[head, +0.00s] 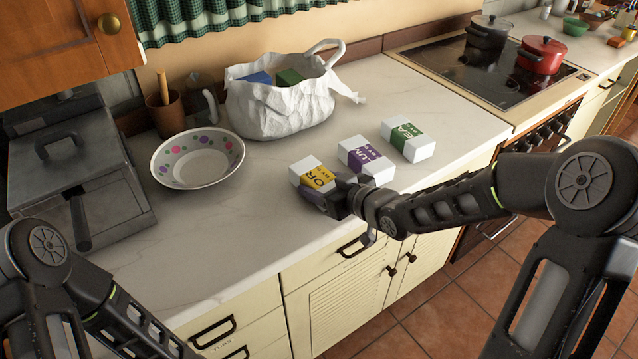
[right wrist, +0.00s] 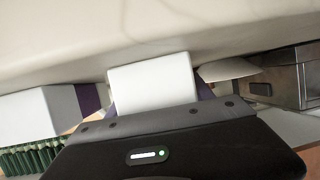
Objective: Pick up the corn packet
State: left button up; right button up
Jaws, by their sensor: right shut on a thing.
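The corn packet (head: 312,174) is a white box with a yellow label band, partly lettered "OR", near the counter's front edge. My right gripper (head: 330,197) is shut on its near side, covering part of it. In the right wrist view the packet's white face (right wrist: 152,82) shows between the fingers of the gripper (right wrist: 155,108). I cannot tell whether the packet touches the counter. My left arm comes in at the lower left; its gripper is out of the picture.
A purple-banded packet (head: 366,158) stands close right of the corn packet, and a green-banded packet (head: 408,139) beyond it. A dotted bowl (head: 197,160), a white bag (head: 272,110) and a grey metal box (head: 75,180) stand left and behind. The front-left counter (head: 215,240) is clear.

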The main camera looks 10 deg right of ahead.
aim_at(320, 178)
jog(key=shift+r, duration=0.1)
grip_shut()
notch_tip(320, 178, up, 10)
jog(key=shift+p, duration=0.95)
